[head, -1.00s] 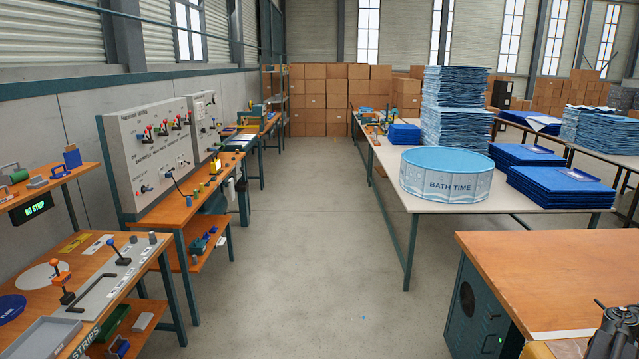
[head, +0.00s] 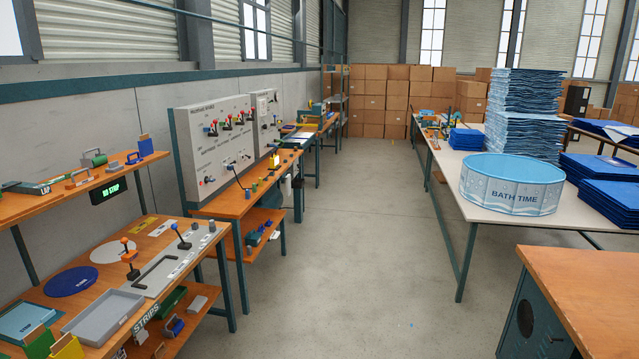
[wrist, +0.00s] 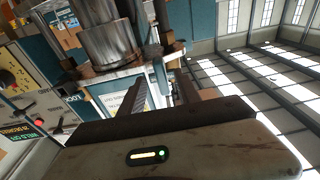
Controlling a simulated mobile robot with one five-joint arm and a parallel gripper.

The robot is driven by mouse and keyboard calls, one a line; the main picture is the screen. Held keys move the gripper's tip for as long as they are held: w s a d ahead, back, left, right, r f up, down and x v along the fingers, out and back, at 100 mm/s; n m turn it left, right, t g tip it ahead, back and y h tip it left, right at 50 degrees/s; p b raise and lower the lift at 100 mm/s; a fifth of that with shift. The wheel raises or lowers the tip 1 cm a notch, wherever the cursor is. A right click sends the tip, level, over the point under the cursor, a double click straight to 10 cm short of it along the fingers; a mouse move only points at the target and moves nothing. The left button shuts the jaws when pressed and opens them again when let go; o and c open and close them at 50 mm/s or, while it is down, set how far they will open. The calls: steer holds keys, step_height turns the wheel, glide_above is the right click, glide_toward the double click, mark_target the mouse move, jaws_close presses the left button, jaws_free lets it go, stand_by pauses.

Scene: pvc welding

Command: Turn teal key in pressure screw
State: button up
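The grey control panel (head: 218,145) with several levers and knobs stands on a wooden bench along the left wall in the head view. My gripper (wrist: 163,82) shows only in the wrist view. A large steel cylinder (wrist: 108,40) of a machine stands beyond the fingers, up and to the left. I cannot tell whether it touches them.
A wooden bench (head: 50,292) with trays and levers is at near left. A white table (head: 460,185) bears a blue BATH TIME tub (head: 512,183). A wooden-topped cabinet (head: 590,290) is at near right. The middle aisle is clear. A lit sign (wrist: 22,128) shows at left in the wrist view.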

steer(key=r+v, duration=0.1)
steer(key=v, duration=0.8)
steer(key=shift+f, duration=0.15)
steer(key=shift+w, duration=0.1)
